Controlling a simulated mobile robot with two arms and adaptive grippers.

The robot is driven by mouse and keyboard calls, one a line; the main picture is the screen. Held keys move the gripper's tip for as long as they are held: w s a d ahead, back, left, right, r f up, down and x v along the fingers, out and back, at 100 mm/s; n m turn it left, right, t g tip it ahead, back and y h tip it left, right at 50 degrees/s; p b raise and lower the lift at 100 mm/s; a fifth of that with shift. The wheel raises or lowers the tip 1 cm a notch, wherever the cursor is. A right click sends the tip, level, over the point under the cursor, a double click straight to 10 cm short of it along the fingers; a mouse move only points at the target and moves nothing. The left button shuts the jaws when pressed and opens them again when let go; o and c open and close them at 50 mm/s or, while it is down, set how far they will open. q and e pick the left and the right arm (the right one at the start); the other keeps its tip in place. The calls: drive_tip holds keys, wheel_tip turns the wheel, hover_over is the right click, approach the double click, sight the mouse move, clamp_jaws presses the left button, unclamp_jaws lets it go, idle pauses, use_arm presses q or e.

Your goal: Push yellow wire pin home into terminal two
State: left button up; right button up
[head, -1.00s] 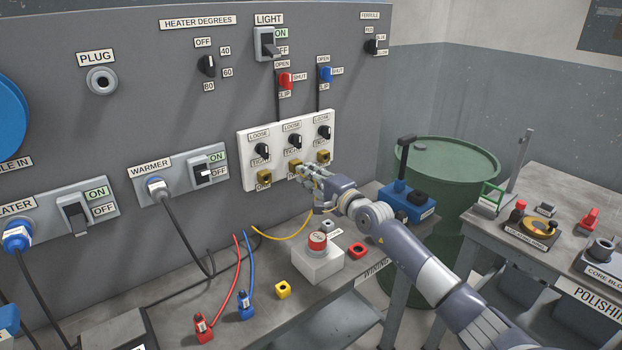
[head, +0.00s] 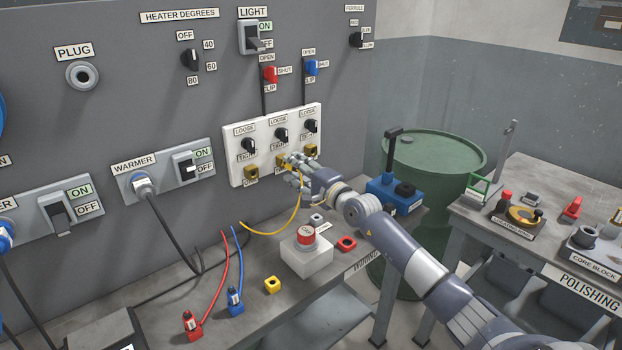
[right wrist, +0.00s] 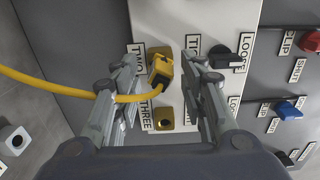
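The yellow wire pin (right wrist: 161,70) sits at terminal two (right wrist: 163,50) on the white terminal block (head: 236,172), beside the TWO label; how deep it is seated cannot be told. Its yellow wire (right wrist: 50,84) runs off left across one finger in the right wrist view and hangs as a loop (head: 285,230) in the head view. My right gripper (right wrist: 162,62) is open, its fingers on either side of the pin with gaps visible. In the head view my right gripper (head: 287,168) covers much of terminal two. My left gripper is out of view.
Terminal three (right wrist: 163,118) is empty beside the pin. Black knobs (head: 281,135) sit above the terminals. A blue device (head: 385,197) stands right of my arm.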

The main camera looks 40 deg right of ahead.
drive_tip(key=s, duration=1.1)
drive_tip(key=shift+d, duration=0.45)
